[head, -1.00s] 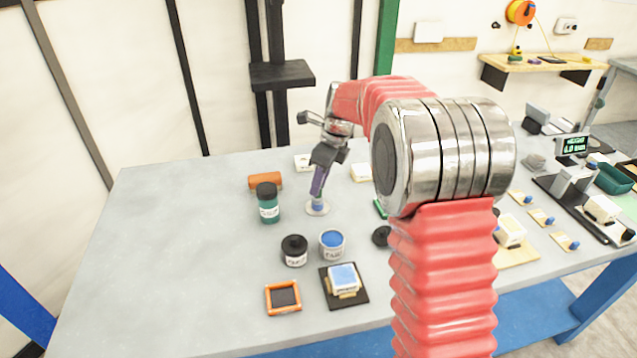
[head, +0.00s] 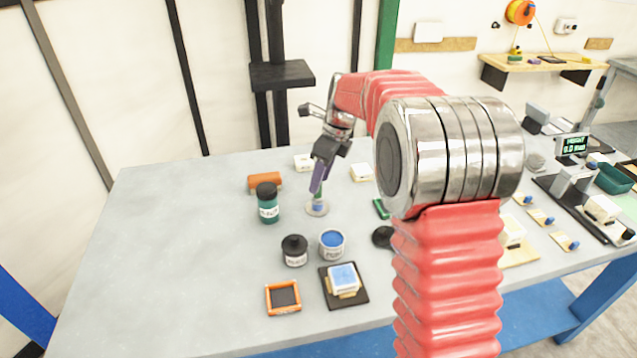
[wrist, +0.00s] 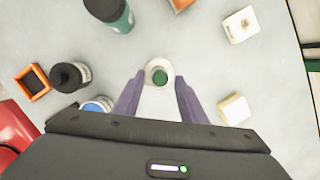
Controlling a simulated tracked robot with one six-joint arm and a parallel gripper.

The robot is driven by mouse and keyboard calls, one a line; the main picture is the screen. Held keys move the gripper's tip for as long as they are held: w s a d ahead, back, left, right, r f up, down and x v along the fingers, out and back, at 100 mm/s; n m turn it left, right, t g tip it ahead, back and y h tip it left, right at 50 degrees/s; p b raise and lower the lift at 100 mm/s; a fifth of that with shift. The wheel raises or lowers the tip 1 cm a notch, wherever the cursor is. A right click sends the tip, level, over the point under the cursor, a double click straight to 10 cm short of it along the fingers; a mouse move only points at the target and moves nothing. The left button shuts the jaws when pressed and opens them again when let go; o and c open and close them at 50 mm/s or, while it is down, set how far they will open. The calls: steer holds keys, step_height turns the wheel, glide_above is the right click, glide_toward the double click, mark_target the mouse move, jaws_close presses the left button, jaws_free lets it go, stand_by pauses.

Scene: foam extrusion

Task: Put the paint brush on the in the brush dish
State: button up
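The paint brush (head: 317,203) stands about upright in the small round pale brush dish (head: 309,211) near the table's middle. In the wrist view the green end of the brush (wrist: 160,77) points up at the camera, with the dish's pale rim (wrist: 151,68) around it. My gripper (head: 317,190) is just above the brush, pointing down. In the wrist view my gripper's two purple fingers (wrist: 158,90) are spread, with a gap on both sides of the green end. The brush's lower end is too small to make out.
A teal bottle (head: 268,208) stands close left of the dish, with an orange block (head: 265,183) behind it. A black jar (head: 294,252) and a blue-topped pot (head: 332,245) stand in front. White blocks (head: 361,173) lie behind. The table's left side is clear.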

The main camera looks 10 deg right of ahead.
steer(key=v, duration=1)
stand_by(0.4)
steer(key=s+a+r+n+t+h, duration=0.1)
steer(key=s+r+n, duration=0.1)
steer(key=s+n, duration=0.6)
steer(key=s+a+r+n+t, duration=0.15)
steer(key=s+n, duration=0.35)
steer(key=s, duration=0.6)
steer(key=s+f+n, duration=0.3)
steer(key=s+n, duration=0.3)
steer(key=s, duration=0.1)
steer(key=s+f+n+t+h, duration=0.1)
steer(key=s+f+n, duration=0.2)
steer(key=s+n, duration=0.3)
steer(key=shift+s+a+n, duration=0.15)
steer(key=shift+s+n, duration=0.25)
steer(key=shift+s, duration=0.6)
